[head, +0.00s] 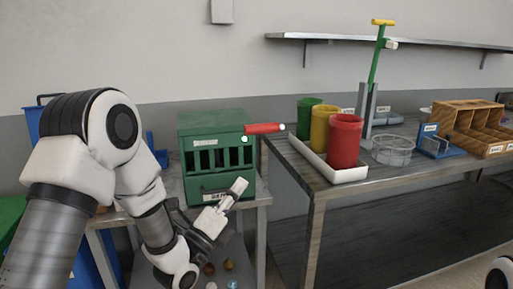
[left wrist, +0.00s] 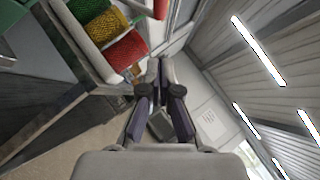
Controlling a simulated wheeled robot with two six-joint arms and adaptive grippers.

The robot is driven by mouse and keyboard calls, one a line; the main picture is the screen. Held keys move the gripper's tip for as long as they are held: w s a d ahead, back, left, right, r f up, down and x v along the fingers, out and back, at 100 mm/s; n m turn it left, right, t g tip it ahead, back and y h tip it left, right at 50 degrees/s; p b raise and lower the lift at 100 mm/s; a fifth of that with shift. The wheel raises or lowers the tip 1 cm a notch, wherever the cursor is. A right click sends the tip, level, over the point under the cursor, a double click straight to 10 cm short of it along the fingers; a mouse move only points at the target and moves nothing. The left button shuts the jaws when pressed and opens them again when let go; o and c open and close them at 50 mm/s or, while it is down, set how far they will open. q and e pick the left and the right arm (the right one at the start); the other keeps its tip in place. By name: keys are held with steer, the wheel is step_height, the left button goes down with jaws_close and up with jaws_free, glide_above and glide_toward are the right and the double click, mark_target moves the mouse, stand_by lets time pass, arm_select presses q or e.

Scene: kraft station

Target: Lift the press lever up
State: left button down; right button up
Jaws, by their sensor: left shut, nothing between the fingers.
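A tall green lever (head: 377,60) with a yellow grip (head: 382,22) stands steeply upright from a grey upright stand (head: 368,108) on the right table. A green slotted box (head: 215,150) on the left table has a red handle (head: 263,128) sticking out to the right near its top. My left gripper (head: 238,187) is in front of that box, below the red handle and apart from it. Its fingers are together and empty, as the left wrist view (left wrist: 160,65) also shows. My right gripper is not in view.
Green (head: 309,108), yellow (head: 322,125) and red (head: 345,140) containers stand in a white tray (head: 325,170) on the right table (head: 410,178). A wire basket (head: 392,150) and a wooden organizer (head: 470,125) are further right. A shelf (head: 410,42) hangs on the wall behind.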

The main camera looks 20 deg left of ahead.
arm_select(q)
steer(key=p, duration=0.2)
glide_toward(266, 132)
steer(key=w+d, duration=0.2)
steer(key=d, duration=0.1)
steer(key=w+r, duration=0.1)
steer(key=w+a+r+p, duration=0.1)
steer(key=w, duration=0.1)
steer(key=shift+w+a+r, duration=0.15)
steer(key=shift+r, duration=0.2)
steer(key=shift+p, duration=0.3)
